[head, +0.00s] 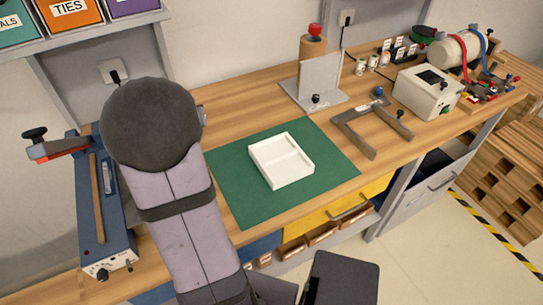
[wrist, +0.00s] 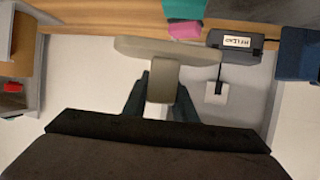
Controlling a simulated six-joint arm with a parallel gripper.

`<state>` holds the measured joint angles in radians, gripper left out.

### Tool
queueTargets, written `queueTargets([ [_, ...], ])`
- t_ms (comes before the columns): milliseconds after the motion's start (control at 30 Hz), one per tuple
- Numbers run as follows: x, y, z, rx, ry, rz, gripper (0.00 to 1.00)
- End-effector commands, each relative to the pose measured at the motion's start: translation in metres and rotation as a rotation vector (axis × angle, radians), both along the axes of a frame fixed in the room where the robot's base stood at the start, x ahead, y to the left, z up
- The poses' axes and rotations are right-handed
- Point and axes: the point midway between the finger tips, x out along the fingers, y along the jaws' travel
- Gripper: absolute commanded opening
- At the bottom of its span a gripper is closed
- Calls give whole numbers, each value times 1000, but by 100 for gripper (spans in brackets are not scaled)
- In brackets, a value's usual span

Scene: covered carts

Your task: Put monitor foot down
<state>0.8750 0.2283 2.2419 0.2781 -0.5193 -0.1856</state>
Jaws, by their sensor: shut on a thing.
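In the wrist view my gripper (wrist: 160,92) has its two dark fingers closed on the stem of a grey-beige T-shaped piece, which I take to be the monitor foot (wrist: 185,52). Its wide flat bar lies across the view beyond the fingertips, in front of the wall and the edge of a wooden surface. I cannot tell whether it touches anything. In the head view my own arm hides the gripper and the foot. A white shallow tray (head: 264,166) lies on a green mat (head: 232,190) on the wooden bench (head: 240,108).
A blue tool (head: 88,215) stands left of my arm. A grey stand (head: 322,82), a U-shaped frame (head: 352,135) and a beige device (head: 414,96) stand right of the mat. The wrist view shows a dark labelled box (wrist: 237,44) and a wall socket (wrist: 215,94) near the foot.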

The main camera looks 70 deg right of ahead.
Motion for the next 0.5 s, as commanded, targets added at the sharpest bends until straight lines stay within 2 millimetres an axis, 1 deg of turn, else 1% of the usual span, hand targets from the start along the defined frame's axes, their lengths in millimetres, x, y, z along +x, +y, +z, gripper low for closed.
queueTargets([
  [33,-22,-16,-16,-3,-2,-50,0],
  [167,-76,-49,-31,-4,-3,-165,0],
  [200,-93,-58,-34,-5,-3,-200,0],
  [267,-118,-72,-38,-6,-2,-253,0],
  [300,-136,-81,-40,-6,-4,-289,0],
  [367,-162,-92,-41,-7,-4,-341,0],
  [400,-179,-99,-42,-7,-4,-377,0],
  [467,-204,-109,-42,-6,-5,-431,0],
  [500,-221,-114,-42,-6,-4,-467,0],
])
